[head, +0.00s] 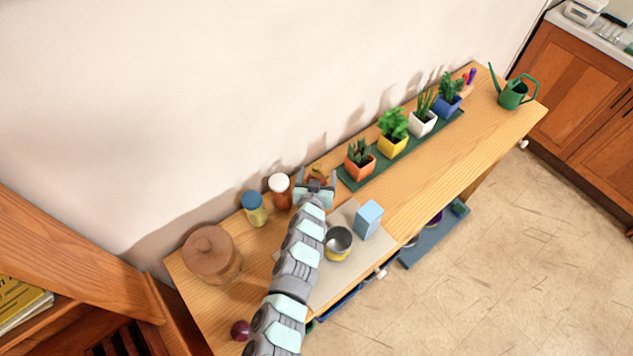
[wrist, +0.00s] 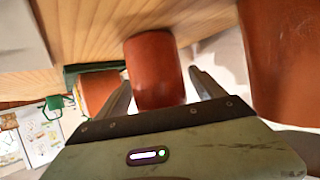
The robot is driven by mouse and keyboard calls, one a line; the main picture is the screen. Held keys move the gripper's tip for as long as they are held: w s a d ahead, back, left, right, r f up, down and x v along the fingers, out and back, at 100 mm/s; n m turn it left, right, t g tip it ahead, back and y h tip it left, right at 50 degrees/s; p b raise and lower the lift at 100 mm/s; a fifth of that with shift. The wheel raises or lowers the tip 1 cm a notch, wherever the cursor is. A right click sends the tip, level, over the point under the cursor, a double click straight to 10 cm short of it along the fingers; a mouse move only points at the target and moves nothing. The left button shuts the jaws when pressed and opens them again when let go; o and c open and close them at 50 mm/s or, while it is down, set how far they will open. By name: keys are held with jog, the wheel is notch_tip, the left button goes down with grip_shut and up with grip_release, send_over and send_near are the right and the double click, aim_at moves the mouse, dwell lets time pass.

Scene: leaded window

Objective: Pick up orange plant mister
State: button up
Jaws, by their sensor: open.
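The orange plant mister (head: 318,172) stands near the back edge of the wooden table, mostly hidden behind my gripper (head: 316,187) in the head view. In the wrist view, an orange-brown rounded body (wrist: 154,70), which looks like the mister, fills the space between the two fingers of my gripper (wrist: 164,88). The fingers are apart, one on each side of it. I cannot tell whether either finger touches it. Its top is not clear in either view.
An amber jar with a white lid (head: 279,190) stands close to the left of my gripper; it looms at the wrist view's right (wrist: 285,60). A yellow jar with a blue lid (head: 254,208) is beyond it. An orange pot (head: 360,165) stands to the right on a green tray.

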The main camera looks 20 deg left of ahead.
jog(key=shift+w+f, duration=0.1)
jog(key=shift+w, duration=0.2)
jog(key=shift+c, duration=0.2)
grip_shut()
dwell(0.6)
